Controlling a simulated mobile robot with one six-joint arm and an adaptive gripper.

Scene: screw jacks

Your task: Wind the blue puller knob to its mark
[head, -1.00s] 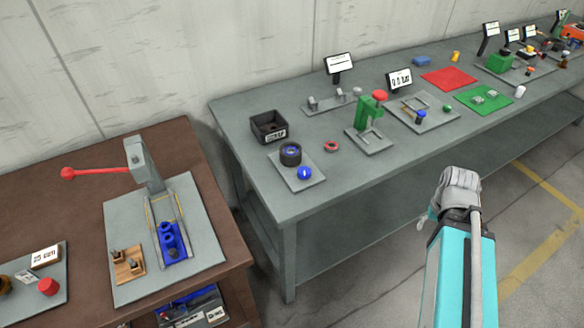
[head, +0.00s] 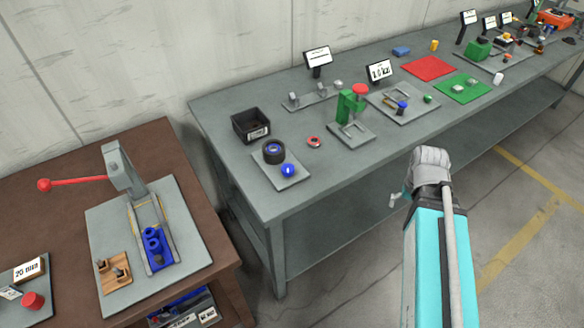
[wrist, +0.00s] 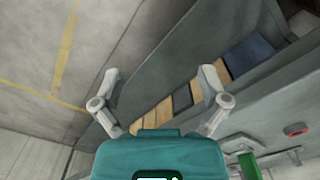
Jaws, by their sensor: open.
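A small blue knob (head: 402,108) stands on a grey plate (head: 417,118) with a metal frame, at the middle of the grey bench. A small display (head: 380,71) stands behind it; its text is too small to read surely. Another blue round knob (head: 288,170) sits on a plate nearer the bench's left end, beside a dark ring. I cannot tell surely which is the puller knob, and no mark is readable. My gripper (wrist: 160,77) is open and empty in the wrist view, its fingers wide apart, in front of the bench.
A green press with a red knob (head: 360,90) stands left of the framed plate. A red ring (head: 314,142) and black bin (head: 251,125) lie farther left. A brown table (head: 190,182) holds a lever press (head: 120,172). Floor before the grey bench is clear.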

